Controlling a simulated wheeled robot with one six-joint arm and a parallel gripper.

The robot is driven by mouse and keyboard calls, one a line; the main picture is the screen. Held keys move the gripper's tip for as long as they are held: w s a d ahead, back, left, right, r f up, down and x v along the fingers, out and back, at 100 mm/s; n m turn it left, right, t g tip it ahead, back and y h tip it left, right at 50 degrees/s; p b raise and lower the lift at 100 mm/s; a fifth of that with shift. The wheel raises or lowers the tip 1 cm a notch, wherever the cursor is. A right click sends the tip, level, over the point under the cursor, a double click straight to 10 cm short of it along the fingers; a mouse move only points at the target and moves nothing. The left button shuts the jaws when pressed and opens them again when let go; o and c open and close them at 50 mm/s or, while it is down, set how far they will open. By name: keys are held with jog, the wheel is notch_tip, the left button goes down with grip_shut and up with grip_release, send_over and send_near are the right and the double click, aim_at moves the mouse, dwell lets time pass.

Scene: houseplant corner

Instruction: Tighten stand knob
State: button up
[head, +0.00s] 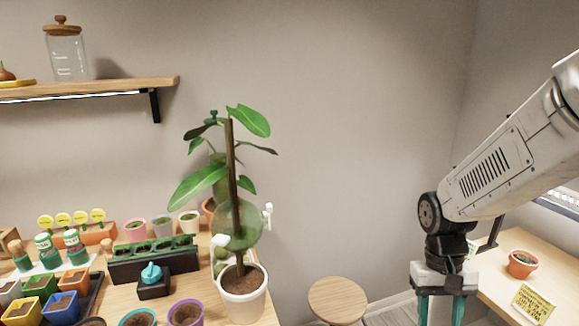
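A teal knob (151,271) sits on top of a small black block (154,288) on the left table. The block is in front of a long black stand (150,260) with green contents. I cannot tell from here whether the knob is loose or tight. My gripper (440,308) hangs pointing down at the right, far from the knob, beyond the round stool. Its two teal fingers are apart with nothing seen between them; their tips reach the bottom edge of the picture.
A tall potted plant (243,290) with a brown pole stands right of the knob. Purple (186,313) and teal-rimmed (137,317) pots are in front. A round stool (338,300) stands between the left table and a right table (490,285). A shelf (90,90) hangs above.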

jog(key=s+a+r+n+t, duration=0.1)
jog(key=s+r+t, duration=0.3)
jog(key=s+r, duration=1)
jog(key=shift+s+a+r+y, duration=0.3)
jog(key=shift+a+r, duration=0.25)
jog(key=shift+a, duration=0.15)
